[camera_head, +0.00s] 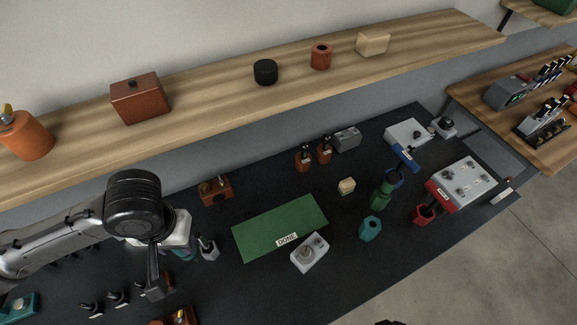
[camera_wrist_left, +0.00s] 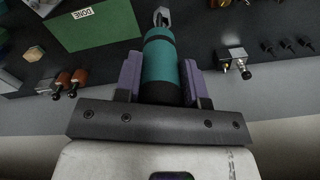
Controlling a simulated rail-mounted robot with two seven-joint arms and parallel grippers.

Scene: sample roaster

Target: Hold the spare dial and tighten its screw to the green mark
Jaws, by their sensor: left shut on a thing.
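My left gripper (camera_wrist_left: 163,80) is shut on a teal cylindrical tool (camera_wrist_left: 162,62) between its purple pads. The tool has a black band by the hand and a grey forked tip (camera_wrist_left: 161,17). In the head view the left hand (camera_head: 184,248) hangs left of the green mat, and the tool is mostly hidden there. A small light-grey box with a round dial (camera_head: 308,253) stands at the mat's front right edge. I cannot tell for sure that this is the spare dial. No screw or green mark can be made out.
The green mat (camera_head: 265,222) is labelled DONE. A teal hexagonal piece (camera_head: 370,228), a green bottle-like item (camera_head: 383,194) and a red holder (camera_head: 424,212) stand to the right. A wooden shelf (camera_head: 210,92) overhangs the back. Several small dark items lie at front left.

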